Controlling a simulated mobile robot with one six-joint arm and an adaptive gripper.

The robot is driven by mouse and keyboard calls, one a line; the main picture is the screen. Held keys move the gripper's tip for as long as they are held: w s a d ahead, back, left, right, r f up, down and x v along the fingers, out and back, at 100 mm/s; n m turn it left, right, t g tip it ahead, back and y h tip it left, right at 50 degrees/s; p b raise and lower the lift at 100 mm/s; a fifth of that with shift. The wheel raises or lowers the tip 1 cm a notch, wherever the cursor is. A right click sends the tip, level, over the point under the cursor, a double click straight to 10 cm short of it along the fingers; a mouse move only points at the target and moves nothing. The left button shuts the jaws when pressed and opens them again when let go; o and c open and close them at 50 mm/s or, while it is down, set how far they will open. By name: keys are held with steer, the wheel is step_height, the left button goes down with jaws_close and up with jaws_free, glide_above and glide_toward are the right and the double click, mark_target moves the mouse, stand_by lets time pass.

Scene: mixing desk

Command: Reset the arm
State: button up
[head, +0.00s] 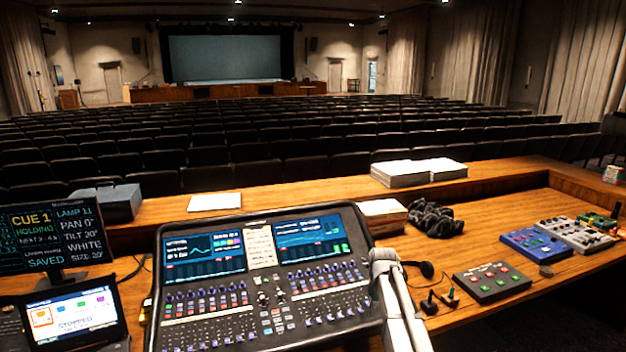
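A pale grey link of my arm (394,295) rises from the bottom edge in the head view, in front of the right part of the mixing console. Its upper end bends over at the console's right edge. My gripper does not show in this view, so I cannot see whether it is open or holds anything.
The mixing console (262,282) fills the desk's middle. Monitors (42,237) and a laptop-like screen (75,315) stand left. Paper stacks (400,174) lie on the ledge.

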steer(key=s+a+f+m+b, duration=0.1)
steer(key=s+f+b, duration=0.3)
steer(key=s, duration=0.8)
steer(key=s+a+f+m+b, duration=0.1)
steer(key=s+f+b, duration=0.4)
steer(key=s, duration=0.7)
steer(key=shift+a+f+m+b, duration=0.35)
steer(key=shift+f+m, duration=0.15)
steer(key=shift+m, duration=0.3)
stand_by(0.5)
